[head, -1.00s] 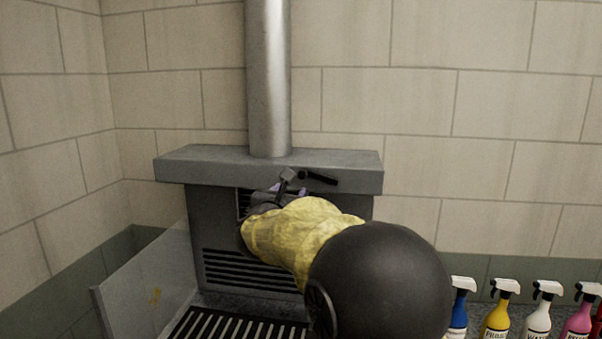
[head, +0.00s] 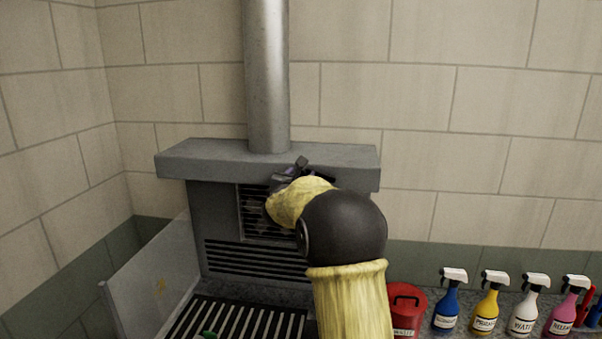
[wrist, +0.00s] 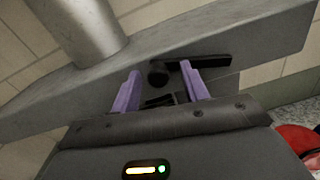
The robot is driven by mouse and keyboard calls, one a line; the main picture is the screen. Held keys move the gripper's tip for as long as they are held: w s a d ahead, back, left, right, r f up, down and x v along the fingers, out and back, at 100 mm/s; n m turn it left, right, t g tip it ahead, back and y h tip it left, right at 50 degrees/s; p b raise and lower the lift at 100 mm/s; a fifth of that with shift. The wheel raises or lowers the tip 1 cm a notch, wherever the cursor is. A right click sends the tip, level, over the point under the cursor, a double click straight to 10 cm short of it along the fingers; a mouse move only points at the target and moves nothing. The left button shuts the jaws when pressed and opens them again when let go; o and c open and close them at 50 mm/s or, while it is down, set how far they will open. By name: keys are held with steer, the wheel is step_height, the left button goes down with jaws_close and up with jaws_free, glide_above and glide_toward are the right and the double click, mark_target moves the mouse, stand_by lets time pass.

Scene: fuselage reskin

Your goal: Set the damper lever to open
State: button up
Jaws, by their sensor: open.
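The damper lever (wrist: 212,61) is a black bar on the front of the grey hood, with a round pivot (wrist: 158,76) at its left end. In the wrist view the bar points right, roughly along the hood's edge. My gripper (wrist: 160,82) is open, with its purple fingers either side of the pivot. The right finger overlaps the bar; I cannot tell whether they touch. In the head view my gripper (head: 290,174) is at the hood's front and hides most of the lever.
The grey hood (head: 200,162) has a metal flue pipe (head: 267,80) above and a slotted grate (head: 235,320) below. A clear side panel (head: 150,280) stands at left. A red can (head: 407,315) and several spray bottles (head: 486,305) stand at right.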

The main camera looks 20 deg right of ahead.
steer(key=shift+w+a+f, duration=0.1)
steer(key=shift+w+a, duration=0.1)
steer(key=c, duration=0.5)
steer(key=shift+s+d, duration=0.1)
jaws_close()
